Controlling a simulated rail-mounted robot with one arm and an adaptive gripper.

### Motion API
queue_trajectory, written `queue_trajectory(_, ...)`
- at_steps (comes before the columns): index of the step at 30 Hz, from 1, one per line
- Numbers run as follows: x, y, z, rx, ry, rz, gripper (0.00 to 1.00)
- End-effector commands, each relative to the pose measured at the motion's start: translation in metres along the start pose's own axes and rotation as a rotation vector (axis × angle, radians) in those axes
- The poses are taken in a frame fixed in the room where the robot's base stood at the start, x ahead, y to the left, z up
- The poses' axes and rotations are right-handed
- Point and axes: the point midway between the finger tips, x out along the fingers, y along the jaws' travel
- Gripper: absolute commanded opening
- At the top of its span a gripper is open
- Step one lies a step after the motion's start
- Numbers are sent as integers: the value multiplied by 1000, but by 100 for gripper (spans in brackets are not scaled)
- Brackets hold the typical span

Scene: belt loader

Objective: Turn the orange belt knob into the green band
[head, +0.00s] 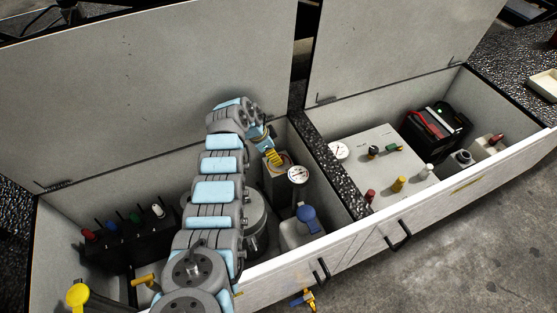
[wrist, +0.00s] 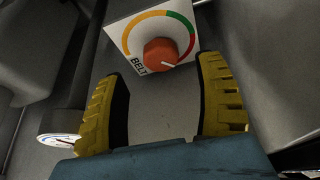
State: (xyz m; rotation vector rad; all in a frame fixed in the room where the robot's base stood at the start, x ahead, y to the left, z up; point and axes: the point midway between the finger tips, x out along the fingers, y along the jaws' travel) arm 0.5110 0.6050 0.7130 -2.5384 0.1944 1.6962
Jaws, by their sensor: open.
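The orange belt knob (wrist: 160,52) sits on a white dial plate marked BELT in the wrist view. An arc around it runs orange on the left, through the green band (wrist: 180,20) at the upper right, to red on the right. A white mark on the knob points to the lower right, toward the red end and away from the green. My gripper (wrist: 163,72) is open, its yellow fingers on either side below the knob, apart from it. In the head view my gripper (head: 270,155) is over a box in the middle bay; the knob is hidden there.
A round gauge (head: 298,175) stands close to the right of my gripper, with a blue-capped jug (head: 306,218) in front. Raised lids (head: 150,95) stand behind. A black-speckled divider (head: 330,165) borders the bay on the right.

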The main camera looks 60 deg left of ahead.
Motion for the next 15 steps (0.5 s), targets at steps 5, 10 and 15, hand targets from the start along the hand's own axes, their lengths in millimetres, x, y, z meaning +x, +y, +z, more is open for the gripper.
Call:
queue_trajectory(5,13,-1,0,0,0,-1,70)
queue_trajectory(10,29,-1,2,-1,0,-2,70)
queue_trajectory(15,40,-1,2,0,-1,0,70)
